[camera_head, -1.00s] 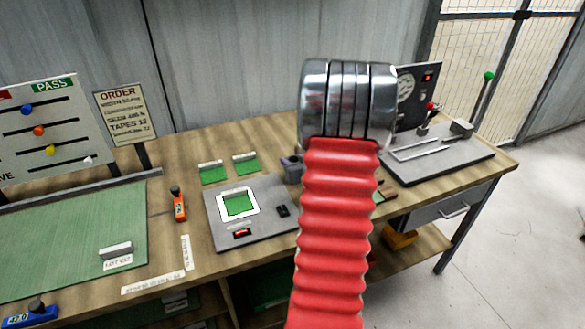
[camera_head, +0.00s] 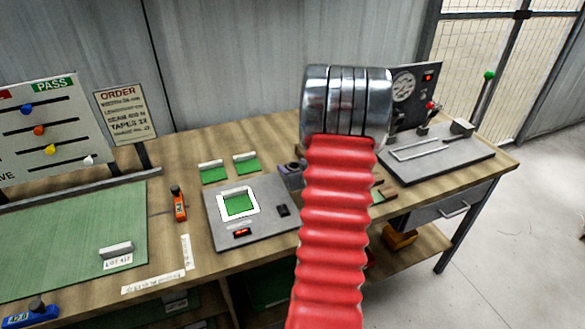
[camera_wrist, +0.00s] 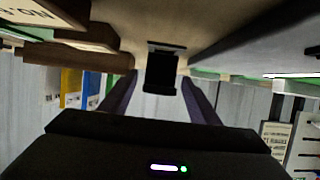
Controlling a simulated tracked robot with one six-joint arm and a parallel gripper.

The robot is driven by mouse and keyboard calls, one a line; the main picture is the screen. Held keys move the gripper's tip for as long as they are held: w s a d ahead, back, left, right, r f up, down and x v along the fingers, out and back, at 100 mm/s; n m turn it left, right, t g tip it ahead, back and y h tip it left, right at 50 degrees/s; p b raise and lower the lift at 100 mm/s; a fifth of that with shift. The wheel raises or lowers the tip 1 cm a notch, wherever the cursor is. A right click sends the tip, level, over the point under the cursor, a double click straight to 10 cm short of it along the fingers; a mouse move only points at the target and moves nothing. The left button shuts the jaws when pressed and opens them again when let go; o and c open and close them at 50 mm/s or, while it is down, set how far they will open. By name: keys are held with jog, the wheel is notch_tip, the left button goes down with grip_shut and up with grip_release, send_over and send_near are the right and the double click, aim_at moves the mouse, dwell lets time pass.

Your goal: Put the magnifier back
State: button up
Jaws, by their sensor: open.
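A small black frame-like object, which looks like the magnifier (camera_wrist: 162,70), is on the wooden bench top in the wrist view. My gripper (camera_wrist: 160,82) is open, with one dark purple finger on each side of this object. A gap shows between it and each finger, and I cannot tell how far off it is in depth. In the head view my red arm sleeve and metal wrist hide most of the gripper. Only a purple-grey part shows left of the sleeve. The magnifier cannot be made out there.
A grey plate (camera_head: 220,232) with a white-framed green square and a small black piece (camera_head: 283,210) lies left of my arm. An orange tool (camera_head: 179,204) is beside it. A lever-and-gauge station (camera_head: 440,160) stands right. A green mat (camera_head: 80,240) covers the left.

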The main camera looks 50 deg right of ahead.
jog(key=shift+r, duration=0.15)
jog(key=shift+s+a+r, duration=0.2)
jog(key=shift+s+a, duration=0.05)
jog(key=shift+s, duration=0.2)
jog(key=v, duration=1.1)
dwell(0.5)
jog(key=w+a+r+n+g, duration=0.1)
jog(key=w+a+r, duration=0.15)
jog(key=a, duration=0.35)
jog(key=w+a+r+n+g+y, duration=0.1)
jog(key=w+a+r, duration=0.1)
jog(key=a+r, duration=0.3)
jog(key=w+a+r+g, duration=0.1)
jog(key=w+a+r, duration=0.2)
jog(key=a, duration=0.4)
jog(key=s+a+r+n+g+y, duration=0.1)
jog(key=s+a, duration=0.3)
jog(key=a, duration=0.4)
jog(key=s+a+n+g+y, duration=0.1)
jog(key=s+a+y, duration=0.2)
jog(key=a, duration=0.6)
jog(key=s+a+r+n+g+y, duration=0.1)
jog(key=s+a+n+y, duration=0.1)
jog(key=s+a, duration=0.3)
jog(key=a, duration=0.4)
jog(key=shift+a+r, duration=0.2)
jog(key=shift+r, duration=0.15)
